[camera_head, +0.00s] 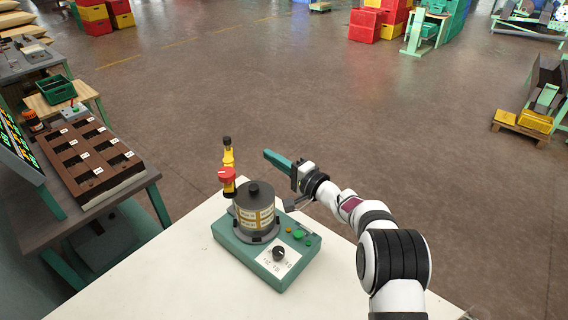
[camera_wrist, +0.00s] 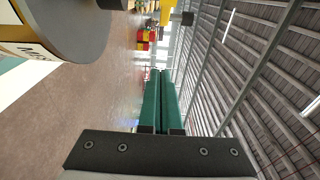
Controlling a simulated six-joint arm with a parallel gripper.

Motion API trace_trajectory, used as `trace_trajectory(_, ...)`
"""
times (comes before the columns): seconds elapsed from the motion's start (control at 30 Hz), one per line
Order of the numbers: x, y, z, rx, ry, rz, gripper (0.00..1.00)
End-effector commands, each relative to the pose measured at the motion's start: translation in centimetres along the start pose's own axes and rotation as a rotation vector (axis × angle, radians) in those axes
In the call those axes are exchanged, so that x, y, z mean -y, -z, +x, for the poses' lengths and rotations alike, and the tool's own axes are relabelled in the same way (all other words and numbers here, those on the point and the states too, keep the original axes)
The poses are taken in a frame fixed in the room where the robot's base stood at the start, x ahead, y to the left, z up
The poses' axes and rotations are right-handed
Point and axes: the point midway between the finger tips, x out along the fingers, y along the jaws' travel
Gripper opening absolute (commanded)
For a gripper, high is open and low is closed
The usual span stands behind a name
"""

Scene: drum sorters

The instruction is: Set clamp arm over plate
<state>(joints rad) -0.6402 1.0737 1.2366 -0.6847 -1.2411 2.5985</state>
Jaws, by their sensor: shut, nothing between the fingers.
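The drum sorter stands on the white table, with a teal base (camera_head: 282,268) and a grey drum (camera_head: 257,220) with cream labels. A grey round plate (camera_head: 254,194) with a dark knob tops the drum. The plate also fills the upper left of the wrist view (camera_wrist: 75,30). Behind the drum's left side stands a yellow upright clamp arm (camera_head: 229,158) with a black tip and a red knob (camera_head: 227,174) lower down. It is raised, not lying across the plate. My gripper (camera_head: 267,154) has teal fingers, shut and empty, right of the clamp arm and apart from it. The fingers also show in the wrist view (camera_wrist: 160,72).
The base has a black dial (camera_head: 279,253) and green buttons (camera_head: 298,234) at front right. The white table (camera_head: 170,275) is clear around it. At left, a bench holds a brown sorting tray (camera_head: 75,150) and a lit display (camera_head: 18,145). Open floor lies beyond.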

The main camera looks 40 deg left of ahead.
Motion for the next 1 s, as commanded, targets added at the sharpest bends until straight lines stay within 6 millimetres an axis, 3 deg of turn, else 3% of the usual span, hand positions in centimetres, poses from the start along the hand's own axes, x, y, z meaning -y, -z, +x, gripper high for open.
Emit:
trace_trajectory(0.2,0.0,0.6,-3.5,-0.001,0.000,0.000,0.00)
trace_trajectory(0.67,0.0,0.5,-4.8,0.006,-0.002,-0.001,0.00)
trace_trajectory(0.9,0.3,-4.2,-13.3,0.127,-0.005,-0.001,0.00)
trace_trajectory(1.0,0.5,-5.4,-14.6,0.152,0.000,0.000,0.00)
